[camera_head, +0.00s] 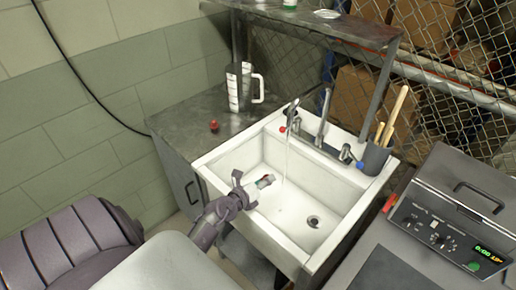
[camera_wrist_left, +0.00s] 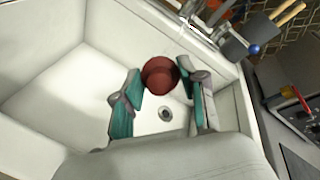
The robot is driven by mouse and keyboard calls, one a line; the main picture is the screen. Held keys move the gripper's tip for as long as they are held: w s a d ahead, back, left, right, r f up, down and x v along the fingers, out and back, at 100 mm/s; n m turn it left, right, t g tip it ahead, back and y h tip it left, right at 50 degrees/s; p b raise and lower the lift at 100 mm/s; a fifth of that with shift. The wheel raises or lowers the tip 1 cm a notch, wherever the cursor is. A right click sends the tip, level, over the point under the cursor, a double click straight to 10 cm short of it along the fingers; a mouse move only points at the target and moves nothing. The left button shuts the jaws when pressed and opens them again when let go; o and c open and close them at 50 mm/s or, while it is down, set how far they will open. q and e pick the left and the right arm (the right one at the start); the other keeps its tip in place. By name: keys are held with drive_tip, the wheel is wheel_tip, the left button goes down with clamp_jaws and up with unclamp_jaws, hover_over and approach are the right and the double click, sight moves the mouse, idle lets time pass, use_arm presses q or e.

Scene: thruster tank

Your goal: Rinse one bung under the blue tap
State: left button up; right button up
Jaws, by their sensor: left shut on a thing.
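My left gripper (camera_head: 254,188) reaches over the left part of the white sink basin. In the left wrist view its teal-padded fingers (camera_wrist_left: 160,82) are shut on a dark red bung (camera_wrist_left: 160,74). In the head view the bung is mostly hidden by the fingers. A thin stream of water (camera_head: 284,160) falls from the spout into the basin, close to the right of my gripper. I cannot tell whether it touches the bung. A blue tap knob (camera_head: 360,165) is at the sink's right back; a red knob (camera_head: 282,129) is at its left. My right gripper is not in view.
Another red bung (camera_head: 214,126) stands on the metal counter left of the sink, near a clear measuring jug (camera_head: 240,86). A grey holder (camera_head: 375,158) with wooden handles stands at the sink's right back. The drain (camera_head: 313,221) is uncovered. A control unit (camera_head: 450,220) is at right.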

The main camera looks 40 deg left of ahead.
use_arm(q)
drive_tip(key=b+x, duration=0.3)
drive_tip(key=x, duration=0.5)
drive_tip(key=shift+w+d+r+b, duration=0.35)
drive_tip(key=shift+d+b, duration=0.05)
drive_tip(key=shift+d, duration=0.1)
drive_tip(key=shift+s+p, duration=0.15)
drive_tip(key=shift+p, duration=0.2)
idle(1.0)
drive_tip(key=shift+p, duration=0.55)
idle(2.3)
idle(1.5)
